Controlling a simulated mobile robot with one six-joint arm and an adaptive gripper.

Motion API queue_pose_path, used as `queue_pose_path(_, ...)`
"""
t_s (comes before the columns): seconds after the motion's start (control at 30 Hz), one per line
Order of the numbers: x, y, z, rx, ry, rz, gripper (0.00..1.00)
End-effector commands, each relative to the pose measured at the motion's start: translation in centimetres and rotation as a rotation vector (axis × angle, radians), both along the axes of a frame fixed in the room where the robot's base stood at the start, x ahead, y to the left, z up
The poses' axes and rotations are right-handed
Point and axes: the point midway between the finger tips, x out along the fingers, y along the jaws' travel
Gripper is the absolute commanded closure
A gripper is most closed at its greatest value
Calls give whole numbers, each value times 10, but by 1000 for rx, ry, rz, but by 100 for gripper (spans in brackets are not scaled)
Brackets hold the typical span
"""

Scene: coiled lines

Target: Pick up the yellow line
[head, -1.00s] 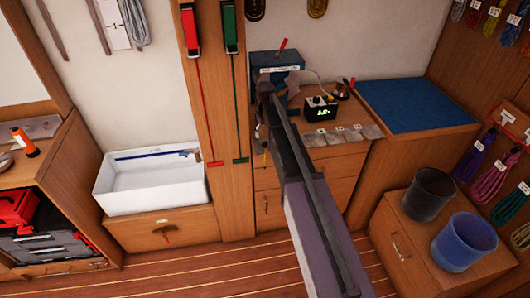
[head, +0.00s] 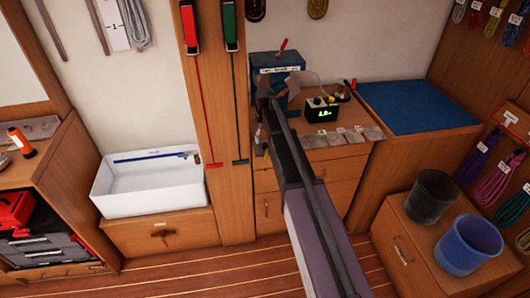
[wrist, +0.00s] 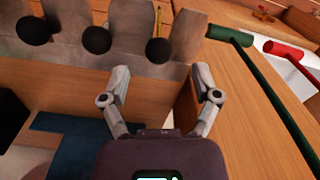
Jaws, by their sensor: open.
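A yellowish coiled line (head: 458,11) hangs at the top of the right wall in the head view, partly cut by the frame edge. My gripper (wrist: 162,76) is open in the wrist view, with its two fingers apart and nothing between them. In the head view my arm reaches toward the back workbench, far left of the hanging coils; its fingertips are hard to make out there. A thin yellow strip (wrist: 159,17) shows at the top of the wrist view, too small to identify.
Dark (head: 432,196) and blue (head: 467,244) buckets stand on the right cabinet. A blue mat (head: 418,105) is clear. A white sink (head: 140,195) is at left.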

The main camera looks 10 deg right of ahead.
Motion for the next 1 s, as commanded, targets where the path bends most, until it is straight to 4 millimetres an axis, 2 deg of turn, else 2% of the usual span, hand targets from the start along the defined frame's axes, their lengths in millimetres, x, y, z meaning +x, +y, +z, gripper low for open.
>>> queue_pose_path(0.1, 2, 0, -14, 0, 0, 0, 20)
queue_pose_path(0.4, 2, -1, -33, 0, 0, -1, 20)
queue_pose_path(1.0, 2, -1, -34, 0, 0, -1, 20)
